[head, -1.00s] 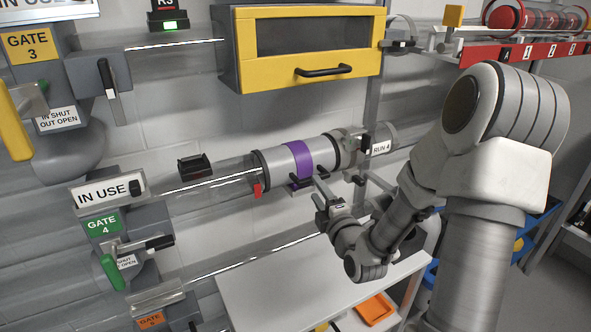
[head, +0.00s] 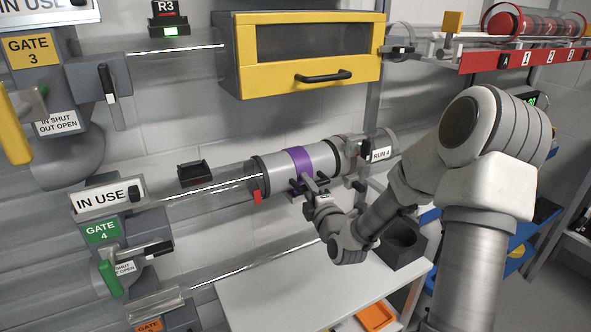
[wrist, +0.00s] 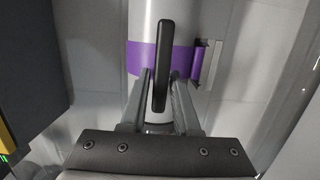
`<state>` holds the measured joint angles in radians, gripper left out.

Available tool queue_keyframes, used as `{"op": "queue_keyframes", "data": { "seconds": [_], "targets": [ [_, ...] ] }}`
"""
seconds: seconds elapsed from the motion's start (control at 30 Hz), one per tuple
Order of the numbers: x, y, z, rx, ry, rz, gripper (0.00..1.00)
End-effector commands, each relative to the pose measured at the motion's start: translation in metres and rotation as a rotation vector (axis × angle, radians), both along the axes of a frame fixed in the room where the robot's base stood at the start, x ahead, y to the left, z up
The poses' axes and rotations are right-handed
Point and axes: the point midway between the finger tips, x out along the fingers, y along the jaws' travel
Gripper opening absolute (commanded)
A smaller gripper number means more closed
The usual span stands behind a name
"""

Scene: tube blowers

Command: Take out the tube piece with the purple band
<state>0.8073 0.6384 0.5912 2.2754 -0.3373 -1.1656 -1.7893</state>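The tube piece with the purple band (head: 300,160) lies nearly level in the RUN 4 line, between dark end collars. Its grey body and purple band (wrist: 148,57) also fill the middle of the wrist view. A dark upright handle (wrist: 162,58) stands out in front of the band. My gripper (head: 311,184) is at the front of the piece, just below the band. In the wrist view, the fingers of my gripper (wrist: 160,78) stand on either side of the handle, with narrow gaps showing. Whether either finger touches it is hard to tell.
A clear tube joins at left, below a small black box (head: 194,173). Gate 4 (head: 103,231) has an IN USE sign and a green handle. A yellow cabinet (head: 310,50) hangs above. A white table (head: 300,290) with a dark open bin (head: 402,243) stands below.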

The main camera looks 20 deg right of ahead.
Motion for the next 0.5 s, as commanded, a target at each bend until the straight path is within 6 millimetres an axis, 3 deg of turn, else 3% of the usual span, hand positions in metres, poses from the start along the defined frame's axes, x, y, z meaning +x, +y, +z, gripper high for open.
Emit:
{"op": "queue_keyframes", "data": {
  "seconds": [0.03, 0.13, 0.5],
  "targets": [
    [-0.0001, 0.0000, 0.0000, 0.000, 0.000, 0.000, 0.19],
    [-0.0002, 0.0000, 0.0000, 0.000, 0.000, 0.000, 0.01],
    [-0.0002, 0.0000, 0.0000, 0.000, 0.000, 0.000, 0.00]
  ]
}}
